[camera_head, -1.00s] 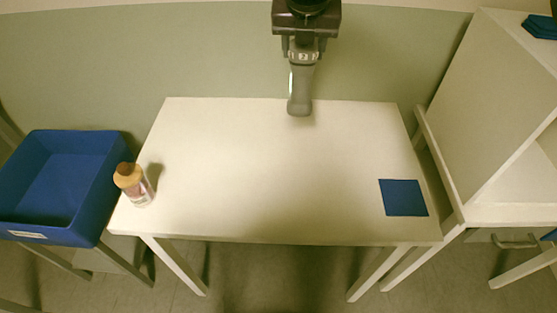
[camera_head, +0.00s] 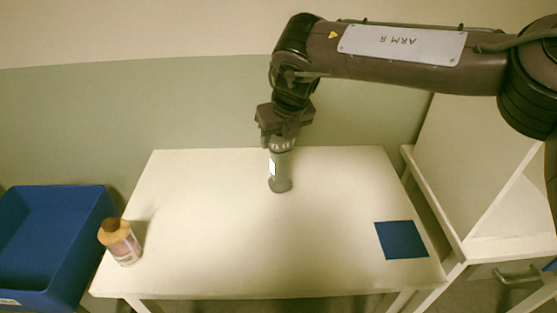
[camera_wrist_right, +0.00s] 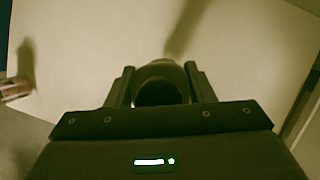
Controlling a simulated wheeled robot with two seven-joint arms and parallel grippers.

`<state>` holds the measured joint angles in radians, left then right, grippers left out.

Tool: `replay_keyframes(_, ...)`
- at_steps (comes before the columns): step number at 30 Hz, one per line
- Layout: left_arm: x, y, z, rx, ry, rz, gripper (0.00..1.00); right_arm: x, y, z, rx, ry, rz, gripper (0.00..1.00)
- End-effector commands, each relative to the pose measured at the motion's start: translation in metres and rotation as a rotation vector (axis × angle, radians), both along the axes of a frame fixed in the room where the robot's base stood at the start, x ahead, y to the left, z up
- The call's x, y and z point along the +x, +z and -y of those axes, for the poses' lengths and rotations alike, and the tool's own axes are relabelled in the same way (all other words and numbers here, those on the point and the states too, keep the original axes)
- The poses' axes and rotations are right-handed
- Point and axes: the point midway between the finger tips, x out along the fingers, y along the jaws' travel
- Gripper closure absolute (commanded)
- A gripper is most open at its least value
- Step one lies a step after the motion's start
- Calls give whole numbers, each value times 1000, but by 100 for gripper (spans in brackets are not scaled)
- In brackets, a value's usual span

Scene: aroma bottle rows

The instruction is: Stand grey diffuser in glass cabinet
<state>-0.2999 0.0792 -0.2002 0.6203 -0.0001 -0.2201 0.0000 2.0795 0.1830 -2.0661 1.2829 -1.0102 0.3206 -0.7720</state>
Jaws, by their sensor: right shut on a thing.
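The grey diffuser (camera_head: 280,172) is upright in the head view, near the back middle of the white table (camera_head: 200,240). My right gripper (camera_head: 281,146) is shut on its upper end from above. In the right wrist view the dark round top of the diffuser (camera_wrist_right: 160,84) sits between the two fingers (camera_wrist_right: 158,88). Whether its base touches the table is hard to tell. The white cabinet (camera_head: 475,150) stands at the right of the head view, its inside only partly in view. My left gripper is not in view.
A blue bin (camera_head: 50,240) is left of the table. A flat blue square (camera_head: 401,239) lies at the table's right. The table's middle is clear.

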Motion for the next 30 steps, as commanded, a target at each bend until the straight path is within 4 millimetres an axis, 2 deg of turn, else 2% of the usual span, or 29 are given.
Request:
replay_keyframes(3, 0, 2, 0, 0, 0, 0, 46, 0, -17, 0, 0, -1, 0, 92)
replay_keyframes(10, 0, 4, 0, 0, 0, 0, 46, 0, -34, 0, -1, 0, 0, 92)
replay_keyframes(16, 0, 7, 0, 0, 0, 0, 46, 0, -63, 0, 0, 0, -1, 92)
replay_keyframes(28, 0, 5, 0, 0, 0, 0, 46, 0, -71, 0, 1, -1, 2, 92)
replay_keyframes(29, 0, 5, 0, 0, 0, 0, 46, 0, -71, 0, 0, -1, 1, 48)
replay_keyframes(30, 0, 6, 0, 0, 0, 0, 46, 0, -70, 0, 0, 0, 1, 42)
